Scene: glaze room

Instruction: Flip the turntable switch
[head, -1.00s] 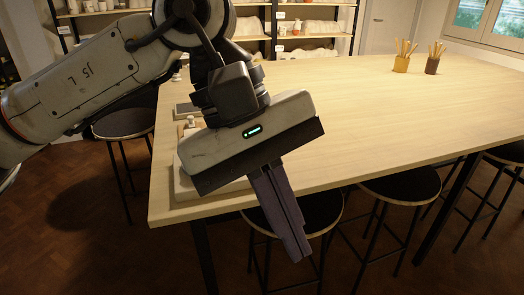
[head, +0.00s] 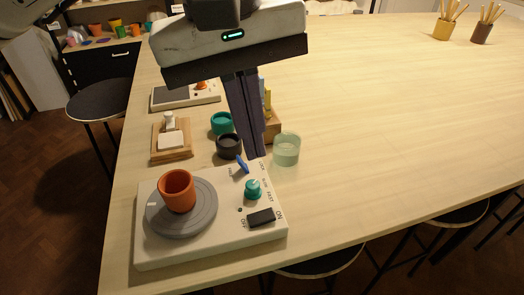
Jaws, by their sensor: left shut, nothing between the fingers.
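The turntable unit (head: 155,254) is a white box near the table's left front corner. Its grey disc (head: 202,222) carries an orange pot (head: 178,194). On its right side are a black rocker switch (head: 261,217) marked ON and OFF, a teal knob (head: 252,189) with SLOW and FAST marks, and a blue lever (head: 242,165). I cannot tell which way the rocker is set. My left gripper (head: 256,155) is shut and empty, pointing down. In the picture its tips are just beyond the blue lever, above and behind the rocker; contact is unclear. My right gripper is out of view.
Behind the unit stand a pale green glass cup (head: 286,149), a black cup (head: 229,147), a teal cup (head: 222,123) and a wooden block with a white stamp (head: 171,140). Another white device (head: 185,96) lies farther back. The table (head: 390,130) is clear to the right.

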